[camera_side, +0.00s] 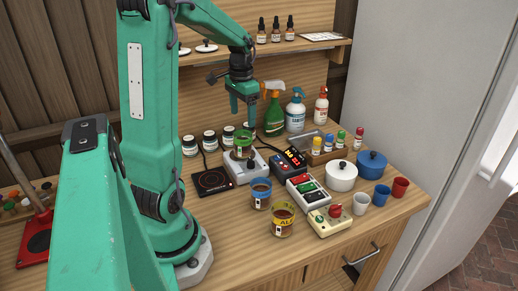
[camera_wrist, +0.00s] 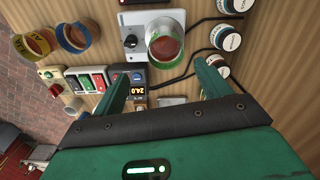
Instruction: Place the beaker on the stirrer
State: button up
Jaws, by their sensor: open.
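A clear beaker with a green band (camera_side: 244,140) stands upright on the stirrer (camera_side: 252,171), a pale box with a dark knob on its front. In the wrist view the beaker (camera_wrist: 165,45) covers part of the stirrer (camera_wrist: 134,18), and reddish-brown contents show inside it. My gripper (camera_side: 243,115) hangs just above the beaker, pointing down, with its jaws apart and nothing between them. In the wrist view my gripper (camera_wrist: 161,70) has its two fingers spread, with the beaker beyond their tips. I cannot tell exactly how close the fingertips are to the rim.
Blue-banded (camera_side: 261,194) and yellow-banded (camera_side: 282,221) beakers stand in front. A black hot plate (camera_side: 212,181) lies left of the stirrer. A display box (camera_side: 288,162) and switch box (camera_side: 308,191) are right. Several jars and spray bottles (camera_side: 274,110) stand behind.

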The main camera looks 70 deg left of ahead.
jog(key=d+r+m+t, duration=0.1)
jog(key=d+r, duration=0.2)
jog(key=d, duration=0.4)
jog(key=d+r+t, duration=0.1)
jog(key=d+r, duration=0.2)
jog(key=d, duration=0.5)
jog(key=s+d+t, duration=0.1)
jog(key=s+d, duration=0.1)
jog(key=d, duration=0.3)
jog(key=s+d+m+t, duration=0.1)
jog(key=s+d+t, duration=0.1)
jog(key=d, duration=0.4)
jog(key=shift+s+d+r, duration=0.2)
jog(key=shift+s+r, duration=0.1)
jog(key=shift+s, duration=0.55)
